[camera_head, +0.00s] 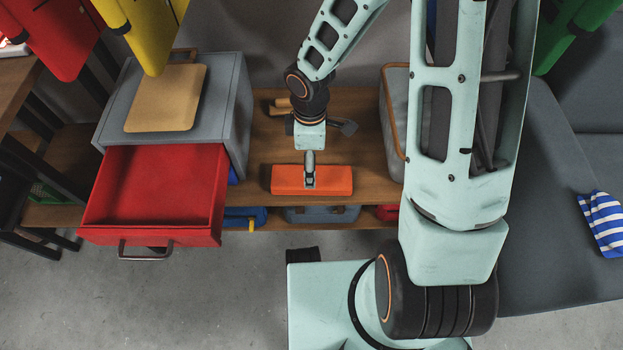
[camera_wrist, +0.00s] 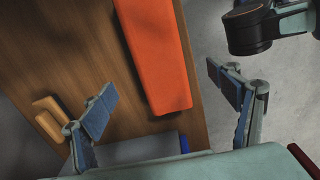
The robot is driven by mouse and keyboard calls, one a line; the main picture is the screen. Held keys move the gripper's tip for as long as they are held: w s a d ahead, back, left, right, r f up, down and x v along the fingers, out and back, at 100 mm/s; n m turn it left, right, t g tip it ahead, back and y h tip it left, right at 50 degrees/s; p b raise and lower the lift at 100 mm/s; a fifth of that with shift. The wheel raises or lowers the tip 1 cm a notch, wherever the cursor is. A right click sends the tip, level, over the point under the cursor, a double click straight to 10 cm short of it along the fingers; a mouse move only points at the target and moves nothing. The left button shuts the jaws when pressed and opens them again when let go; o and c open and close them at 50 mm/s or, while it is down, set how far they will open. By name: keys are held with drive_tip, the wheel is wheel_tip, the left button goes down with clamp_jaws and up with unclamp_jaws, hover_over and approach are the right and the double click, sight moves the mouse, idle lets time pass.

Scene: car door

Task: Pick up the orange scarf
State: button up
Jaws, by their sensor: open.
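The orange scarf (camera_head: 285,180) is a neatly folded, flat rectangular bundle lying near the front edge of the wooden bench. My gripper (camera_head: 310,168) is above it, with a finger overlapping its middle in the head view. In the wrist view the scarf (camera_wrist: 160,50) runs from the top edge to the middle. The fingers of my gripper (camera_wrist: 160,82) are spread wide there, one on each side of the scarf's end. The gripper is open and empty, and I see no contact with the scarf.
Left of the scarf stands a grey cabinet (camera_head: 240,110) with an open red drawer (camera_head: 150,237) and a tan board (camera_head: 165,98) on top. A grey basket (camera_head: 392,100) stands to the right. Small wooden pieces (camera_head: 283,105) lie behind. A striped cloth (camera_head: 604,222) lies on the grey sofa (camera_head: 550,240).

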sight(286, 179)
drive_tip(key=f+b, duration=0.2)
drive_tip(key=f, duration=0.2)
drive_tip(key=f+b, duration=0.2)
drive_tip(key=f, duration=0.2)
drive_tip(key=shift+w+d+f, duration=0.15)
drive_tip(key=shift+d+f, duration=0.05)
drive_tip(key=shift+f, duration=0.2)
drive_tip(key=shift+r, duration=0.1)
drive_tip(key=c, duration=1.3)
drive_tip(key=shift+r, duration=0.1)
drive_tip(key=shift+c, duration=0.2)
